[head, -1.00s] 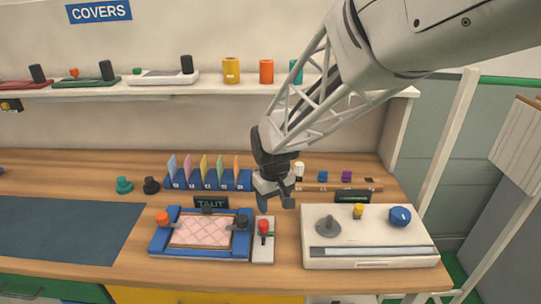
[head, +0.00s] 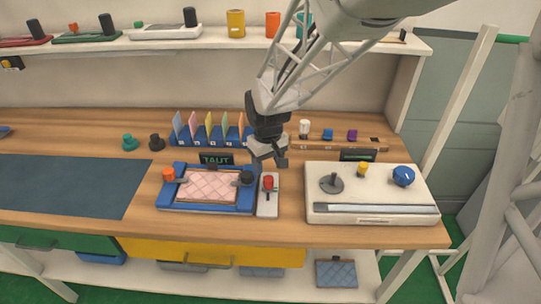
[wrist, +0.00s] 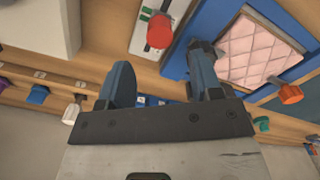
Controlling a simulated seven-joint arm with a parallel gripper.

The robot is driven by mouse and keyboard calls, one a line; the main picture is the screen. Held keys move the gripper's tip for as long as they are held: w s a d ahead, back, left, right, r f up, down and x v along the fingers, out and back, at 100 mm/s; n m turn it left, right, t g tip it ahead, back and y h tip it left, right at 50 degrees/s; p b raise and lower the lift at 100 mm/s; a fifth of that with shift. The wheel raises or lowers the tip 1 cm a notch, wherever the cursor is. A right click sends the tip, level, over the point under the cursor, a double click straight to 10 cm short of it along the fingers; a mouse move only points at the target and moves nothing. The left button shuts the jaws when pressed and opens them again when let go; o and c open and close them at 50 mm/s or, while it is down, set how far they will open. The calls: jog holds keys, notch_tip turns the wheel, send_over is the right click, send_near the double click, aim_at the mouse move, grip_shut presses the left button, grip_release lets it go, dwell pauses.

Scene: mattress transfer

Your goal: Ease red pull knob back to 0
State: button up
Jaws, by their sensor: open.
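The red pull knob (head: 268,182) stands on a narrow white plate (head: 267,208) with a dark slot, just right of the blue frame. In the wrist view the red knob (wrist: 160,30) shows beyond the fingertips, clear of them. My gripper (head: 268,162) is open and empty, above and slightly behind the knob, not touching it. In the wrist view its two dark fingers (wrist: 160,75) are spread apart. The blue frame (head: 208,209) holds a pink quilted pad (head: 207,186). A small display (head: 216,159) behind it reads TAUT. Scale marks by the knob are too small to read.
A white machine (head: 370,208) with a grey lever, yellow knob and blue dial stands right of the plate. An orange knob (head: 168,174) and black knob (head: 246,177) sit on the frame. Coloured cards (head: 210,130) stand behind. A dark mat (head: 65,185) lies left.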

aim_at(268, 178)
jog(key=shift+f, duration=3.3)
jog(key=shift+w, duration=0.1)
grip_shut()
